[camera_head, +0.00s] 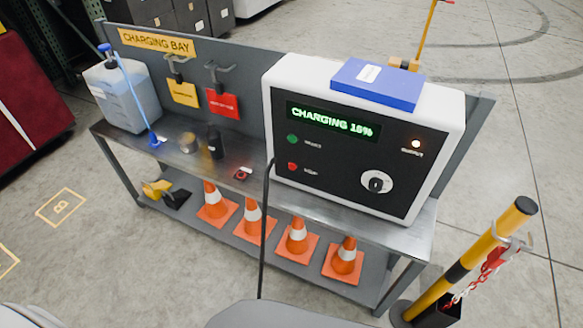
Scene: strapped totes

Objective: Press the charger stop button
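The charger (330,183) is a white box with a black front panel, standing on the right part of a metal bench. Its green display (333,122) reads "CHARGING 18%" or close to it. A green button (292,139) sits on the left of the panel, and a red button (292,167), which looks like the stop button, sits below it with a small, blurred label. Neither of my grippers shows in the head view.
A blue box (377,84) lies on the charger. A black cable (265,225) hangs down the charger's left side. A jug (122,94) and small items stand on the bench (215,167). A yellow-black post (480,255) with chain stands at right.

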